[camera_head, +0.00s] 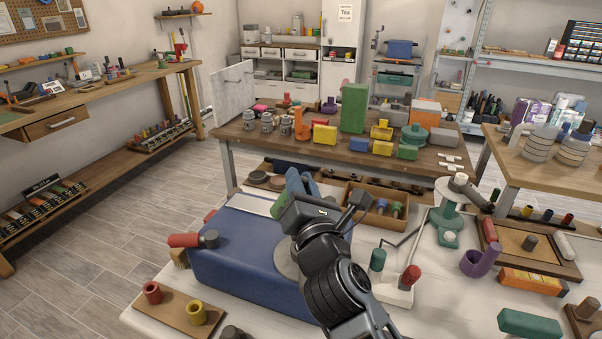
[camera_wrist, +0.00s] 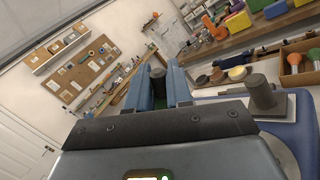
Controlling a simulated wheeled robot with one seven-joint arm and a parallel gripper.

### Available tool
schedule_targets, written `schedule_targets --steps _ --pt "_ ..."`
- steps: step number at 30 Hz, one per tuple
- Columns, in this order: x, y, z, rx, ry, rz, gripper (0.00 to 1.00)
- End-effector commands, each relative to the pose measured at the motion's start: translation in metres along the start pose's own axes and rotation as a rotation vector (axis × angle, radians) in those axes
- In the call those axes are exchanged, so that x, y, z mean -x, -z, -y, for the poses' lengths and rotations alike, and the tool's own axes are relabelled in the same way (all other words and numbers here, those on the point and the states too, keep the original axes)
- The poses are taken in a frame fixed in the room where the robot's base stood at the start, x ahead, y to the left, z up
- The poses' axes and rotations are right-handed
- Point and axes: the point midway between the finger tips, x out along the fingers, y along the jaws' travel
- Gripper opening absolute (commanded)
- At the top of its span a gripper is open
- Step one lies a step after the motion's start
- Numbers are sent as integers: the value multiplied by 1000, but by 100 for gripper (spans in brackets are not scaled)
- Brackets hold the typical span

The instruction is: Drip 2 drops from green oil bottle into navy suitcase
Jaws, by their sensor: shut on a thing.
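The navy suitcase (camera_head: 235,245) is a large blue box on the near white table, left of my arm. Its blue top also shows at the right edge of the wrist view (camera_wrist: 307,140). The bottle's dark cap and a little green show between the fingers; the rest is hidden.
A wooden board (camera_head: 175,313) with red and yellow rings is in front. An open wooden box (camera_head: 372,222) stands behind. Right of my arm are a green spool stand (camera_head: 448,215) and several small parts.

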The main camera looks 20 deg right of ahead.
Motion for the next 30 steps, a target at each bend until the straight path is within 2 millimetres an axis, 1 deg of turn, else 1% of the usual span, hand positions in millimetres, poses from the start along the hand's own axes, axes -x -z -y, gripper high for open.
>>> schedule_targets --steps 18,27,28,30 --pt "6 36 18 -231 0 76 0" --pt "8 47 23 -330 0 108 0" --pt "6 42 20 -327 0 107 0" --pt "6 41 20 -326 1 106 0"
